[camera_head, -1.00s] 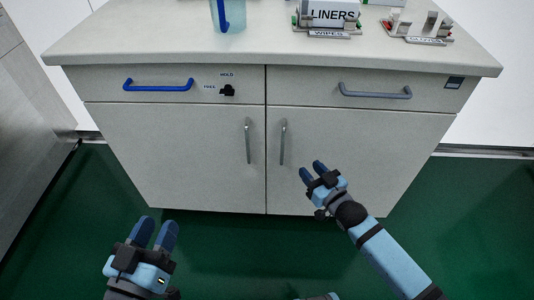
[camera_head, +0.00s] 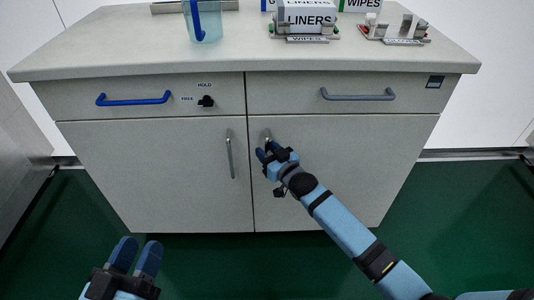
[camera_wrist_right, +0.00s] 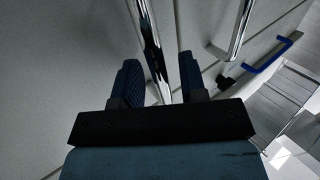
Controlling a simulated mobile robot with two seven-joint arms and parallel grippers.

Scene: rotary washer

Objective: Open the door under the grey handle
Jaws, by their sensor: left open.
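The grey handle (camera_head: 357,97) is a horizontal bar on the right drawer front. Under it is the closed right door (camera_head: 345,165), with a vertical metal handle (camera_head: 267,137) near its left edge. My right gripper (camera_head: 265,153) is at this vertical handle and partly hides it. In the right wrist view the door handle (camera_wrist_right: 152,45) runs between the two fingers of my right gripper (camera_wrist_right: 158,80), which are apart, with gaps beside the bar. My left gripper (camera_head: 135,256) is open and empty, low at the left in front of the cabinet.
The closed left door (camera_head: 150,170) has its own vertical handle (camera_head: 230,155) close by. A blue drawer handle (camera_head: 133,100) and a black knob (camera_head: 206,101) are above it. The countertop (camera_head: 120,45) holds a blue container (camera_head: 205,22) and boxes. Green floor in front is clear.

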